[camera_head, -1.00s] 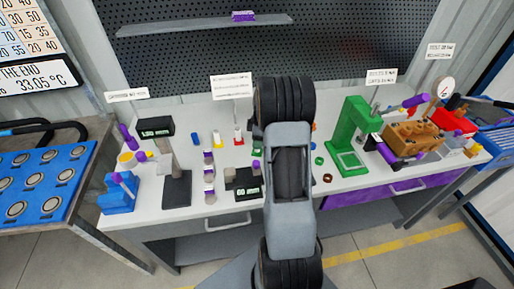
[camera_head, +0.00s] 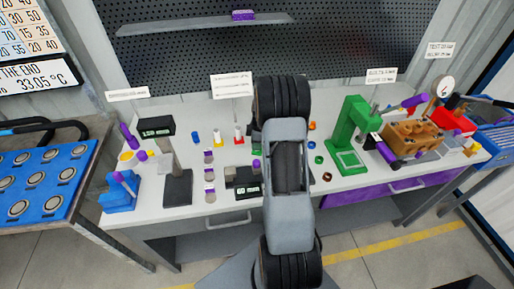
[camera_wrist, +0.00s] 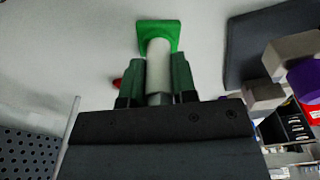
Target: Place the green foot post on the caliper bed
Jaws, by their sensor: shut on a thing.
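The green foot post (camera_wrist: 158,58) shows in the wrist view as a pale cylinder with a square green foot at its far end. My gripper (camera_wrist: 160,80) is shut on the pale shaft, one dark green finger on each side. The foot points away from the wrist, over the pale tabletop. A dark-based stand (camera_head: 178,187) with an upright column and a display (camera_head: 156,127) stands left of my arm. I cannot tell for sure which part is the caliper bed.
A yellow-footed post (camera_head: 218,140) and a red-footed post (camera_head: 239,138) stand left of my arm. A small black display unit (camera_head: 243,181) is close to it. A green press (camera_head: 350,140) and a brown pump block (camera_head: 410,138) stand right. Bare tabletop (camera_head: 140,210) shows at front left.

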